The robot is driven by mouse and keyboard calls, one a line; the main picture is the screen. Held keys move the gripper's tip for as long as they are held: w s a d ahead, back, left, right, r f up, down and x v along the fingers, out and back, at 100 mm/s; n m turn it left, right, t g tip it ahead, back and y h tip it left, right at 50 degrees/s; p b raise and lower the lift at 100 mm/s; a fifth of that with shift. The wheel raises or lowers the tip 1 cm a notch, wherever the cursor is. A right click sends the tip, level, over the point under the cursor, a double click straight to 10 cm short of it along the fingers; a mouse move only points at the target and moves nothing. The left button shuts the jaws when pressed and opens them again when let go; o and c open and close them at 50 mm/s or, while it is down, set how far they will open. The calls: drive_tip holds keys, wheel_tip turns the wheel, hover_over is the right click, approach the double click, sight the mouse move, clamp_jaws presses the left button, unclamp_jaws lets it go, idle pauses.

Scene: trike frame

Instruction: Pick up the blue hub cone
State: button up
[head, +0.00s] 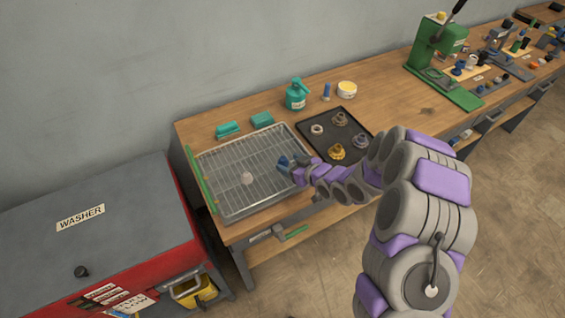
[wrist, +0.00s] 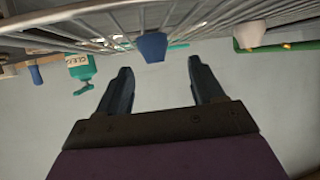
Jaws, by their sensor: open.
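The blue hub cone (wrist: 152,47) shows in the wrist view at the wire rack (wrist: 90,22), which appears at the top of that upside-down picture. My gripper (wrist: 160,70) is open and empty, its two dark fingers apart, with the cone just beyond the fingertips and roughly between them. In the head view my gripper (head: 290,163) is low over the right part of the wire rack (head: 222,204). A small blue shape shows at the fingertips there, but I cannot tell cone from fingers.
A pale pinkish cone (head: 247,177) sits on the rack, left of my gripper. A black tray (head: 318,150) with several metal parts lies to the right. A green bottle (head: 296,94), a blue-handled tool (head: 326,91) and teal blocks (head: 262,119) stand behind. The red washer (head: 150,262) is left.

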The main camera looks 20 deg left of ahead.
sight(284, 159)
drive_tip(key=shift+w+b+x, duration=0.15)
drive_tip(key=shift+b+x, duration=0.1)
drive_tip(key=shift+x, duration=1.15)
drive_tip(key=shift+w+b+x, duration=0.15)
drive_tip(key=shift+b+x, duration=0.1)
drive_tip(key=shift+x, duration=1.15)
drive_tip(key=shift+d, duration=0.1)
drive_tip(key=shift+d+r, duration=0.1)
drive_tip(key=shift+d, duration=0.05)
drive_tip(key=c, duration=1.1)
